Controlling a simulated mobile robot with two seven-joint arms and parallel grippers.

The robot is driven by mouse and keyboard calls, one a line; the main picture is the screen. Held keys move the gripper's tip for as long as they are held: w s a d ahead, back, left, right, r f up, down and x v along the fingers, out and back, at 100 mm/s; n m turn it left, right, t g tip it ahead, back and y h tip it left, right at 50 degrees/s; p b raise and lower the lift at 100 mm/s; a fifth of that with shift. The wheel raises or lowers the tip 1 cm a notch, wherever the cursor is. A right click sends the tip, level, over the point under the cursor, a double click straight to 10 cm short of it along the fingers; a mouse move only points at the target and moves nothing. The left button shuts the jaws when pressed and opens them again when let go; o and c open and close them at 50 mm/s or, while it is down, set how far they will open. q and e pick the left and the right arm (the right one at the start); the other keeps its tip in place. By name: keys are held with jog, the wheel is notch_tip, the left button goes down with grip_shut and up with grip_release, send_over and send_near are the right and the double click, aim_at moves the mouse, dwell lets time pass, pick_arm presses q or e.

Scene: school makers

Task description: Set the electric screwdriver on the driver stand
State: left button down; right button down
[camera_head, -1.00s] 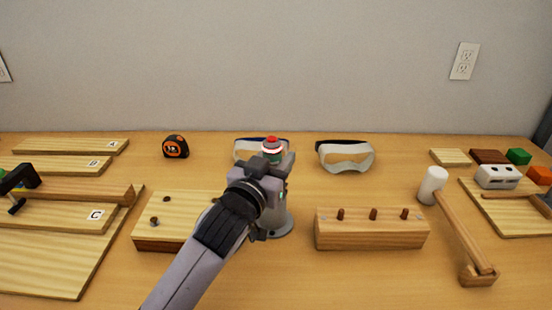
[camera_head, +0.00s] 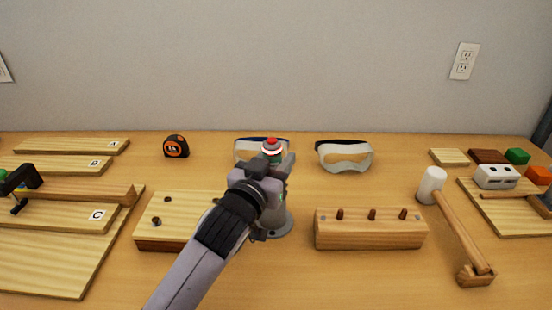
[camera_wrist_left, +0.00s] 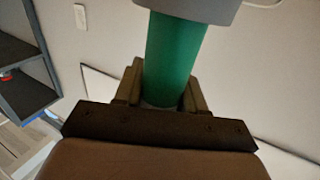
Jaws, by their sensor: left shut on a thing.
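The electric screwdriver (camera_head: 271,148) stands upright near the middle of the head view, with a red tip, a pale ring and a green body. My left gripper (camera_head: 274,166) is shut on it. In the left wrist view its green body (camera_wrist_left: 174,58) is between the fingers, with a grey collar above. The grey driver stand (camera_head: 283,224) has a round base on the table, directly below and behind my gripper. My wrist hides most of the stand and the screwdriver's lower end, so I cannot tell whether they touch. My right gripper is not in view.
Safety goggles (camera_head: 345,155) lie behind to the right, another pair (camera_head: 247,146) behind the screwdriver. A wooden block with holes (camera_head: 165,218) is left of the stand, a pegged block (camera_head: 370,232) right. A mallet (camera_head: 458,230) lies farther right. A tape measure (camera_head: 176,146) sits back left.

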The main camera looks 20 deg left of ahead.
pick_arm(q)
jog(key=shift+f+b, duration=0.45)
jog(key=shift+f, duration=0.15)
dwell(0.3)
jog(key=c, duration=0.9)
grip_release()
jog(key=shift+c, duration=0.2)
jog(key=shift+s, duration=0.1)
jog(key=s+a+p, duration=0.1)
jog(key=s+p, duration=0.1)
jog(key=s, duration=0.8)
jog(key=shift+s+a, duration=0.15)
jog(key=shift+s, duration=0.2)
jog(key=shift+s, duration=0.1)
